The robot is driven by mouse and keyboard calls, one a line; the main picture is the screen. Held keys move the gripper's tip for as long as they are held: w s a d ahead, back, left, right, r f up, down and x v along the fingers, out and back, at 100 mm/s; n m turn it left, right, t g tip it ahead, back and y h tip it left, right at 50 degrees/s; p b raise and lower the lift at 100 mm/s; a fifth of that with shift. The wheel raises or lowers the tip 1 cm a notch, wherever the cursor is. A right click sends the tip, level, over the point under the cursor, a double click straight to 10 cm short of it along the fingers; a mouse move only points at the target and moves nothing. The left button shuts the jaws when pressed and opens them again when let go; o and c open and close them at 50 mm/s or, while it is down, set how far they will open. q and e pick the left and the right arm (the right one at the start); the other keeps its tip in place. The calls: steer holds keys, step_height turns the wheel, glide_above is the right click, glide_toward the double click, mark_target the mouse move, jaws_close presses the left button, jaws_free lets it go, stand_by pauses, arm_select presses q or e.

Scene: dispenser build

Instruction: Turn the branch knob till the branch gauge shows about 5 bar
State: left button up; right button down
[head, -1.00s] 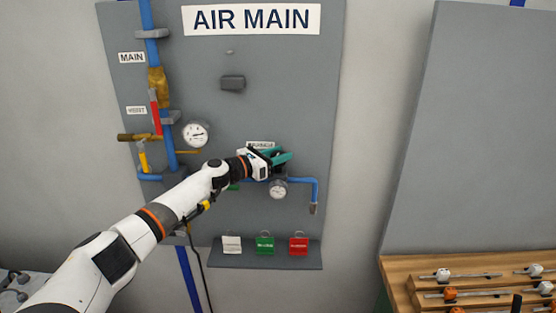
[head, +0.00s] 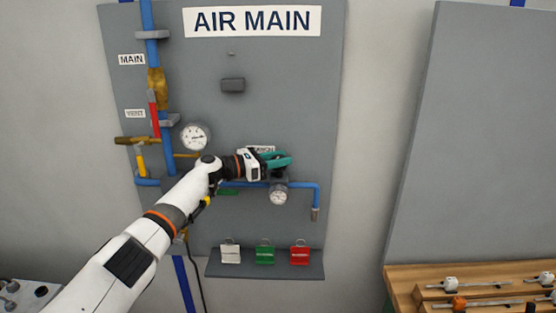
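The branch gauge (head: 278,196) is a small round white dial on the grey panel, below the blue branch pipe (head: 302,186); its needle is too small to read. My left gripper (head: 287,160), with teal fingers, is just above the gauge and in front of the branch label (head: 261,149), which it partly covers. A dark part (head: 279,174) shows just under the fingers, above the gauge. The branch knob is not clearly seen, and I cannot tell whether the fingers are closed on it. My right gripper is out of view.
A larger gauge (head: 195,136) and the main pipe (head: 148,18), with a red lever (head: 153,114) and yellow handle (head: 141,158), are on the left. White, green and red tags (head: 300,255) hang over a low ledge (head: 265,272). A wooden rack (head: 405,280) stands lower right.

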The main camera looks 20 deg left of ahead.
arm_select(q)
steer(key=o, duration=0.4)
steer(key=shift+w+d, duration=0.1)
steer(key=b+v, duration=0.3)
steer(key=v, duration=0.9)
steer(key=shift+b, duration=0.4)
